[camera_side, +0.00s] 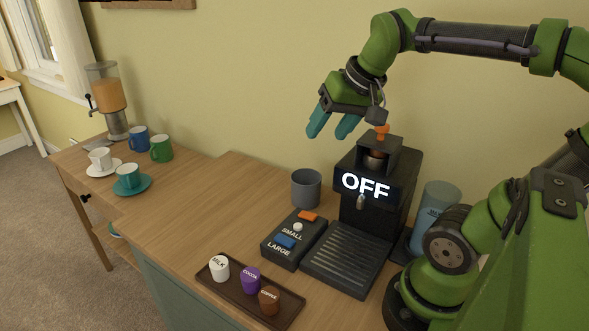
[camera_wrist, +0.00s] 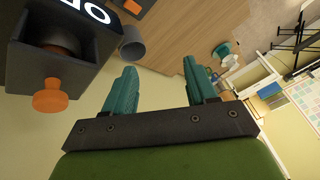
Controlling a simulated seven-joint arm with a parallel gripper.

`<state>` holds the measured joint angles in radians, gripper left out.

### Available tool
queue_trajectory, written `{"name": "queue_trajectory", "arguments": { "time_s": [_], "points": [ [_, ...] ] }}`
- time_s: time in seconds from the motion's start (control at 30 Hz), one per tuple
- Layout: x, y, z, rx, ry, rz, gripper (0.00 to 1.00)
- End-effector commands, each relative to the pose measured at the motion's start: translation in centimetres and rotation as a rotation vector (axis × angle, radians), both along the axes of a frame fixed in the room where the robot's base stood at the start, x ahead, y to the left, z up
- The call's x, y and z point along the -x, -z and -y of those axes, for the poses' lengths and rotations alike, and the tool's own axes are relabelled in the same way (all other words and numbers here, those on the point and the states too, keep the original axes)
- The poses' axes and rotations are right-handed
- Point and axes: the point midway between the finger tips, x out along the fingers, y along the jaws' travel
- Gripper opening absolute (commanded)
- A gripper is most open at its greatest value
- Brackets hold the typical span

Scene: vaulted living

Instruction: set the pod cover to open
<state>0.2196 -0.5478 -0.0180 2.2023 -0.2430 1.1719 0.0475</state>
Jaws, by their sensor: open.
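The black coffee machine (camera_side: 350,215) stands on the wooden counter, with a lit "OFF" display on its front. The pod cover's orange knob (camera_side: 382,130) sticks up at the top of the machine; the knob also shows at the left of the wrist view (camera_wrist: 50,97). A dark round part shows in the head beneath it. I cannot tell clearly whether the cover is open or shut. My gripper (camera_side: 328,127) is open and empty, above and to the left of the machine head, apart from the knob. Its teal fingers also show in the wrist view (camera_wrist: 160,72).
A control box (camera_side: 283,252) with SMALL and LARGE buttons and a grey cup (camera_side: 306,189) stand left of the machine. A tray (camera_side: 284,319) holds milk, cocoa and coffee pods. A water container (camera_side: 440,200) stands right. Mugs and a juice dispenser (camera_side: 108,95) are far left.

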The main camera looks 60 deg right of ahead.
Motion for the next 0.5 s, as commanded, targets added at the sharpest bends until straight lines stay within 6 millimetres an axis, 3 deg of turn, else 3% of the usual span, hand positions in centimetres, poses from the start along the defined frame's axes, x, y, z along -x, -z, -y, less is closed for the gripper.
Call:
{"name": "queue_trajectory", "arguments": {
  "time_s": [0.03, 0.1, 0.23, 0.37, 0.5],
  "points": [
    [0.0, -1.5, 2.3, 0.002, 0.1, -0.052, 0.57],
    [0.7, -3.5, 4.9, -0.004, 0.246, -0.129, 0.57],
    [2.8, -7.3, 8.7, -0.038, 0.564, -0.249, 0.57],
    [5.2, -11.0, 10.9, -0.103, 0.92, -0.323, 0.57],
    [6.8, -14.5, 11.2, -0.215, 1.286, -0.339, 0.57]
  ]
}}
